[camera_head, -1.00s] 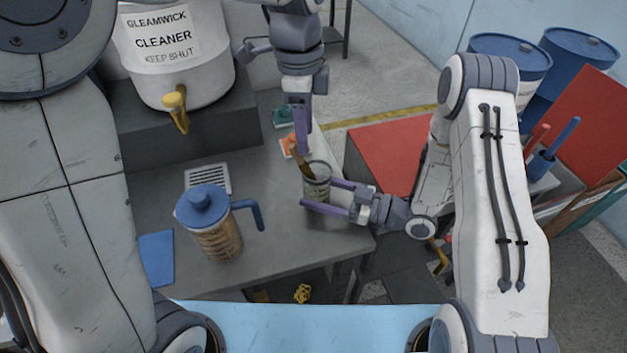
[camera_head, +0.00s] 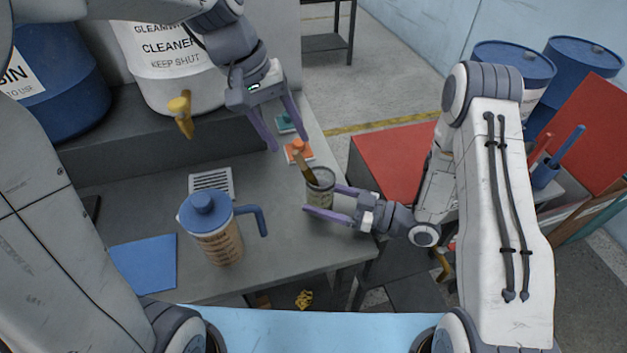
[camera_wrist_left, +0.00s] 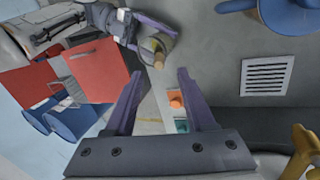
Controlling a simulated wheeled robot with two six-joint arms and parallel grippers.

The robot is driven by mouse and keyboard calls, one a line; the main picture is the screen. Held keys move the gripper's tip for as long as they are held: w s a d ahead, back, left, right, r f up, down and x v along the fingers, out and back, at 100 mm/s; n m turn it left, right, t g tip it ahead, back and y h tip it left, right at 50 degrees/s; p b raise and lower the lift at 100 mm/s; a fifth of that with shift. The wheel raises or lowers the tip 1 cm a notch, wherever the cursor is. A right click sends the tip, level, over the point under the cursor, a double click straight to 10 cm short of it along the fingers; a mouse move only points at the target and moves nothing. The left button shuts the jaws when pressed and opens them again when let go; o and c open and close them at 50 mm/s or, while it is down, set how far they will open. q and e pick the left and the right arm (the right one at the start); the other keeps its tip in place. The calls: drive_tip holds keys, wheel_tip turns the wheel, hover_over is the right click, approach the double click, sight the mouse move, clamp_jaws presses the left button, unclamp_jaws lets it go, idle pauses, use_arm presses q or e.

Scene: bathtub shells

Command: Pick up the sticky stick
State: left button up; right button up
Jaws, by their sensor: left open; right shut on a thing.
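The brown stick (camera_head: 304,166) stands tilted in an open grey can (camera_head: 321,191), its top leaning left above the rim. Its lower part is hidden inside the can. My right gripper (camera_head: 322,198) is shut on the can, one finger on each side, at the table's right edge. My left gripper (camera_head: 290,145) is open and empty, above and beyond the stick, apart from it. In the left wrist view, the stick's end (camera_wrist_left: 158,60) shows just beyond the gap between the left fingertips (camera_wrist_left: 160,74), with the can (camera_wrist_left: 163,42) behind it.
A blue-lidded jug (camera_head: 217,235) stands on the grey table, left of the can. An orange item (camera_head: 298,151) and a green item (camera_head: 286,122) lie behind the stick. A white drum with a yellow tap (camera_head: 181,115) stands at the back left. The table between jug and can is clear.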

sight(305, 168)
use_arm(q)
drive_tip(key=x, duration=0.9)
drive_tip(key=shift+s+d+f, duration=0.1)
drive_tip(key=shift+d+f, duration=0.1)
drive_tip(key=shift+c, duration=0.3)
clamp_jaws()
